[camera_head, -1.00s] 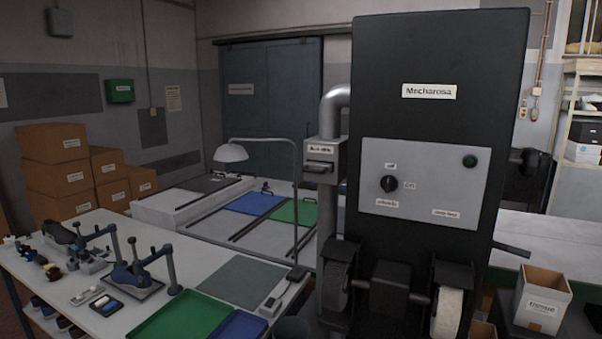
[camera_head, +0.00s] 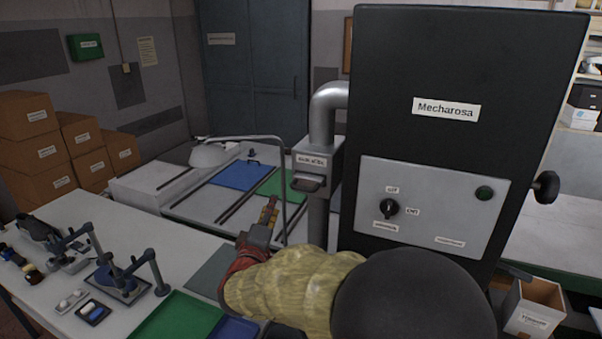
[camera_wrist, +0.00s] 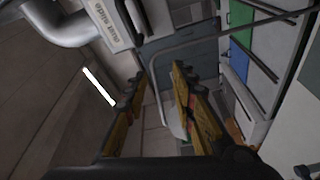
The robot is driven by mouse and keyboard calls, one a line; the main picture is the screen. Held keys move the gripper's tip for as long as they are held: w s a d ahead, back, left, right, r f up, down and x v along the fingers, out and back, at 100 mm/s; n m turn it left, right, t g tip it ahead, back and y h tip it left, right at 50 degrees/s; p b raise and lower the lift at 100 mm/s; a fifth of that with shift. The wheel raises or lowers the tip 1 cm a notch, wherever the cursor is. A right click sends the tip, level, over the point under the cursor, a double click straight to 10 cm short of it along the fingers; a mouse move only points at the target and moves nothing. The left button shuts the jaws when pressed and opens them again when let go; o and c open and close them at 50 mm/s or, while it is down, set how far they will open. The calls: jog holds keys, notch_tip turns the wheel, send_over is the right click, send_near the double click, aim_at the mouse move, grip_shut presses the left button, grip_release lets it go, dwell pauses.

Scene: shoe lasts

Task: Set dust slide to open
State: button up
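The dust slide (camera_head: 316,163) is a small grey box with a label and a dark handle (camera_head: 307,183), set on the grey pipe left of the black machine. In the wrist view its labelled face (camera_wrist: 107,24) shows at the top. My gripper (camera_head: 270,208) is in front of the pipe, below and left of the handle in the head view. In the wrist view, the two fingers of my gripper (camera_wrist: 157,72) stand apart with nothing between them. The handle's exact position is hard to tell in the wrist view.
The black machine (camera_head: 465,55) with a knob panel stands right of the pipe. A thin bent lamp stand (camera_head: 283,165) rises close to my gripper. A white table (camera_head: 180,250) with shoe tools and a green tray (camera_head: 172,318) lies at the left.

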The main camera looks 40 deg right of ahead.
aim_at(301, 187)
jog(key=d+r+g+h+p, duration=0.1)
jog(key=d, duration=0.2)
jog(key=d+g+h, duration=0.1)
jog(key=d, duration=0.2)
jog(key=d+r+g+h+p, duration=0.1)
jog(key=d+h, duration=0.1)
jog(key=d, duration=0.2)
jog(key=shift+d+r+p, duration=0.1)
jog(key=shift+r+p, duration=0.2)
jog(key=shift+c, duration=1.2)
jog(key=c, duration=0.4)
grip_shut()
